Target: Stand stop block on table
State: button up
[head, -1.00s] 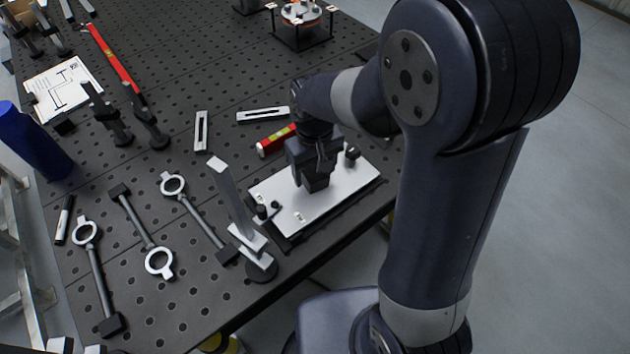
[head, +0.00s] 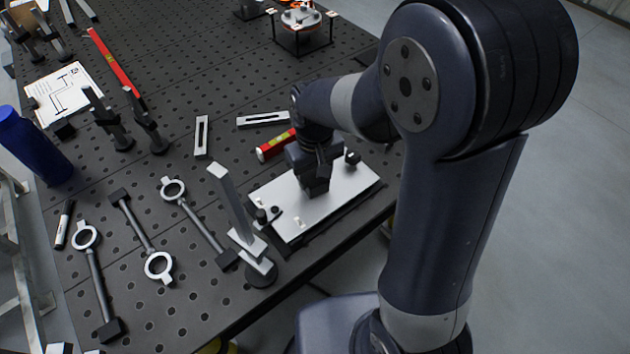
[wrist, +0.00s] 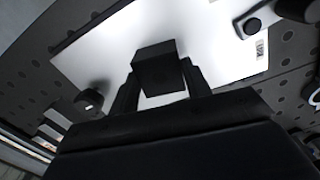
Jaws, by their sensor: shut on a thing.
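My gripper (head: 316,178) points down over a white plate (head: 345,190) near the table's front edge. In the wrist view my gripper (wrist: 160,88) is shut on a small black block, the stop block (wrist: 160,68), held between its fingers. The block is dark against the white plate (wrist: 215,60). In the head view the block is hard to tell from the dark fingers. I cannot tell whether it touches the plate or hangs just above it. The black perforated table (head: 200,310) has bare room left of the plate.
A tall clamp with a light bar (head: 230,200) stands at the plate's left corner. Small black knobs (head: 268,213) sit on the plate. Slotted bars (head: 201,137) and ring-ended rods (head: 197,222) lie to the left.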

aim_at(314, 177)
jog(key=shift+r, duration=0.1)
jog(key=shift+r+p, duration=2.45)
jog(key=shift+r, duration=0.5)
jog(key=shift+c, duration=0.4)
jog(key=shift+f, duration=0.1)
